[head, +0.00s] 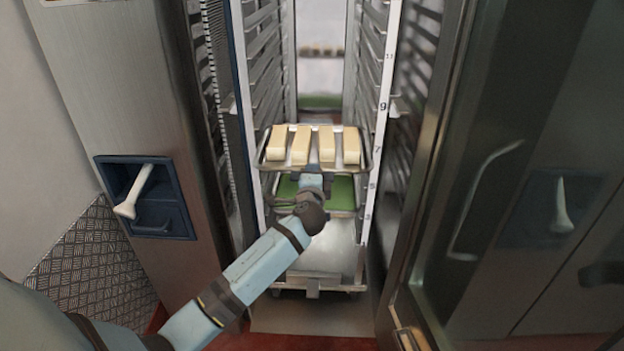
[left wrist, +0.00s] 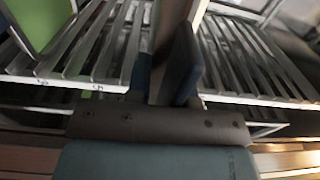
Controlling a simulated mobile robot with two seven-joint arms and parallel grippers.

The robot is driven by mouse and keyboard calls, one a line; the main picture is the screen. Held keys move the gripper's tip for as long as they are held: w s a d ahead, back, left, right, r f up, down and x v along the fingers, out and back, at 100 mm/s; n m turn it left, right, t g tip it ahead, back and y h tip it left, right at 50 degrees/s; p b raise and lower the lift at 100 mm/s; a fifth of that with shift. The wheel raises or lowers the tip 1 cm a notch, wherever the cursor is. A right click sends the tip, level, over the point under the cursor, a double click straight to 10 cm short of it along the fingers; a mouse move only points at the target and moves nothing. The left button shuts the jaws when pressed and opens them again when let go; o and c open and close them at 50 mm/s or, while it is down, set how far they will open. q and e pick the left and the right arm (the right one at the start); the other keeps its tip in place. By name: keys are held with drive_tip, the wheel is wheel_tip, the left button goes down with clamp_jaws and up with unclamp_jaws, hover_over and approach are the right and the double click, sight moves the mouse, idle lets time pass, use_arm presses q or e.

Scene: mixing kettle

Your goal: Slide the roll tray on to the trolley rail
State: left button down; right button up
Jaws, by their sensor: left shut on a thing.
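The roll tray (head: 367,166) is a shallow metal tray carrying several pale, block-shaped rolls (head: 301,146). It sits about level between the two side frames of the trolley (head: 386,70). My left gripper (head: 313,174) is at the middle of its front edge, shut on the tray. The trolley rails show as stacked ledges on the left (head: 265,62) and right sides. I cannot tell whether the tray's edges rest on a rail. In the left wrist view my left gripper's dark fingers (left wrist: 168,75) stand between two banks of rails (left wrist: 265,65). My right gripper is not in view.
A green surface (head: 341,193) lies below the tray, inside the trolley. A steel cabinet with a blue-framed latch (head: 147,197) stands at left. A large glass door (head: 470,190) stands open at right. The trolley's lower shelf (head: 325,246) is bare.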

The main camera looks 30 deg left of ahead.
sight(313, 161)
use_arm(q)
drive_tip(key=shift+w+a+r, duration=0.2)
drive_tip(key=shift+w, duration=0.1)
drive_tip(key=shift+x, duration=2.85)
drive_tip(key=shift+f, duration=0.15)
drive_tip(key=c, duration=0.9)
unclamp_jaws()
drive_tip(key=o, duration=0.4)
drive_tip(key=shift+f, duration=0.2)
drive_tip(key=shift+o, duration=0.2)
drive_tip(key=shift+s+r, duration=0.1)
drive_tip(key=shift+v, duration=1.2)
drive_tip(key=shift+p+v, duration=1.2)
drive_tip(key=shift+v, duration=2.6)
